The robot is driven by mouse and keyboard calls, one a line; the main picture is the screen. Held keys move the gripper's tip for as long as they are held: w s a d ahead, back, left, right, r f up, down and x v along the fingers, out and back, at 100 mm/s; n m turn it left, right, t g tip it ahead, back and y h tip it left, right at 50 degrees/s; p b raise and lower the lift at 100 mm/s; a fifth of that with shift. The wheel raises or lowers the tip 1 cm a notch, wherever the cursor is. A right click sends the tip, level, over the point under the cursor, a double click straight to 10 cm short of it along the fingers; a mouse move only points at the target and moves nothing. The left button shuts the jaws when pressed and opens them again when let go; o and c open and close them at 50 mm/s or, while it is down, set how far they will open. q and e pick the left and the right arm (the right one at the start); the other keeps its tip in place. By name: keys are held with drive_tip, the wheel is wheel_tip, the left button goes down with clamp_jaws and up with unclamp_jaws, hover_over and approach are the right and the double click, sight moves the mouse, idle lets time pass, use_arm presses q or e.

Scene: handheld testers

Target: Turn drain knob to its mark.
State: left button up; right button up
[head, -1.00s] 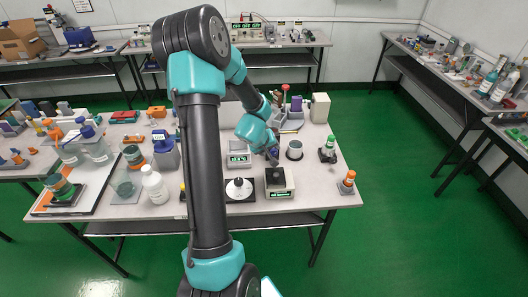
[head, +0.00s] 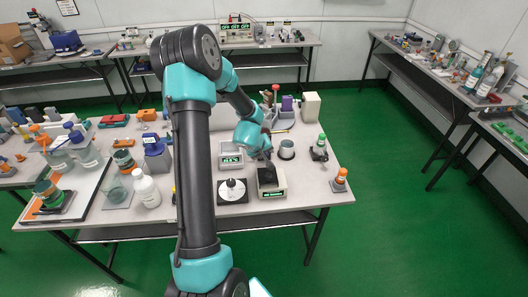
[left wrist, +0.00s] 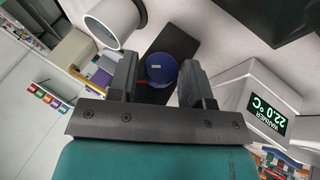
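My left gripper (head: 267,156) is over the near right part of the table, beside a grey cup (head: 287,149) and behind a white box with a green display (head: 270,184). In the left wrist view its two dark fingers (left wrist: 160,65) are apart, on either side of a round blue knob-like part (left wrist: 163,70) with a red mark at its left. The part sits on a dark plate (left wrist: 182,38). I cannot tell whether the fingers touch it, nor which way any target mark lies. In the head view the gripper hides this part. My right gripper is not in view.
In the left wrist view, a white cylinder (left wrist: 110,20) stands close at upper left and a warmer box reading 22.0 °C (left wrist: 250,100) stands at right. A small green-topped bottle (head: 320,148) and an orange-capped item (head: 340,180) are at the table's right end.

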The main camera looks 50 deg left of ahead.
use_arm(q)
drive_tip(key=c, duration=0.6)
drive_tip(key=shift+s+d+f+t+h, duration=0.2)
drive_tip(key=shift+s+f+t+h, duration=0.1)
drive_tip(key=shift+a+t, duration=0.1)
drive_tip(key=shift+t, duration=0.2)
drive_tip(key=shift+a+n+t+h, duration=0.1)
drive_tip(key=shift+n+t+h, duration=0.3)
drive_tip(key=shift+t, duration=0.1)
drive_tip(key=shift+a+n+t+h, duration=0.25)
drive_tip(key=shift+t+h, duration=0.25)
drive_tip(key=shift+t, duration=0.7)
drive_tip(key=n+t+h, duration=0.1)
drive_tip(key=t, duration=0.3)
drive_tip(key=shift+f+n+t+h, duration=0.2)
drive_tip(key=shift+n+t+h, duration=0.1)
drive_tip(key=shift+n+h, duration=0.1)
drive_tip(key=shift+a, duration=0.1)
